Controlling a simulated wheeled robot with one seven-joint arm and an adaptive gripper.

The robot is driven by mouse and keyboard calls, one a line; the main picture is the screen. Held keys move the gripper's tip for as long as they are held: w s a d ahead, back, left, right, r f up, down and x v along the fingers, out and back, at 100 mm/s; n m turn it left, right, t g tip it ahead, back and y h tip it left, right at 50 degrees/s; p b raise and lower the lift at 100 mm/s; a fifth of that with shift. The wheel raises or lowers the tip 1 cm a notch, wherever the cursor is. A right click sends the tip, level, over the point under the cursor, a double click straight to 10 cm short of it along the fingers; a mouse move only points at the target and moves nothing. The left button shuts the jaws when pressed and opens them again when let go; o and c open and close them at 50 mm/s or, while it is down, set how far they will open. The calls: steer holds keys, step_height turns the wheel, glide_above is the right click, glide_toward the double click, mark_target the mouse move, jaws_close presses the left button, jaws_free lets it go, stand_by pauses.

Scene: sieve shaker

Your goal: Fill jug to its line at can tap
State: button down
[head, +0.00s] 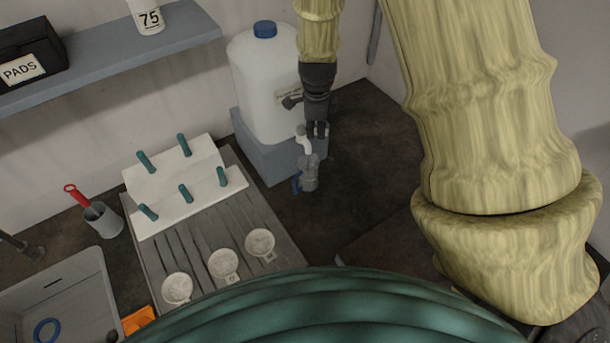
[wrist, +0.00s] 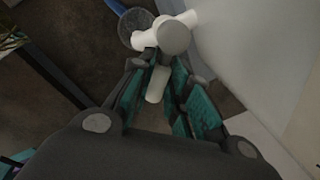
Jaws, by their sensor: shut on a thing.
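The white can (head: 268,85) with a blue cap stands on a grey-blue block at the back. Its white tap (head: 304,145) sticks out at the lower front; it also shows in the wrist view (wrist: 174,38). My gripper (head: 317,133) is at the tap, pointing down. In the wrist view its fingers (wrist: 158,62) are closed around a short white piece of the tap, which looks like its lever. The grey see-through jug (head: 309,174), with a blue handle, is below the tap; its round mouth shows in the wrist view (wrist: 135,28). Its water level and line cannot be made out.
A grey draining board (head: 215,215) with a white pegged rack (head: 185,180) and three small round dishes lies left of the jug. A grey sink (head: 85,290) is at lower left. A shelf (head: 110,50) hangs above left. Dark bench is clear right of the jug.

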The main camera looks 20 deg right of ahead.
steer(key=shift+s+a+r+m+p, duration=0.15)
steer(key=shift+s+m+p, duration=0.1)
steer(key=shift+m+p, duration=0.35)
steer(key=shift+s+a+m+g+h+p, duration=0.2)
steer(key=shift+a+m+p, duration=0.3)
steer(key=shift+m, duration=0.65)
steer(key=shift+s+a+m+g+h+p, duration=0.1)
steer(key=shift+s+a+m+g+p, duration=0.1)
steer(key=shift+m+p, duration=0.7)
steer(key=shift+s+a+m+g+h+p, duration=0.1)
steer(key=shift+s+a+m+p, duration=0.2)
steer(key=shift+m, duration=1.05)
steer(key=shift+w, duration=0.1)
steer(key=shift+w+r, duration=0.1)
steer(key=shift+w, duration=0.1)
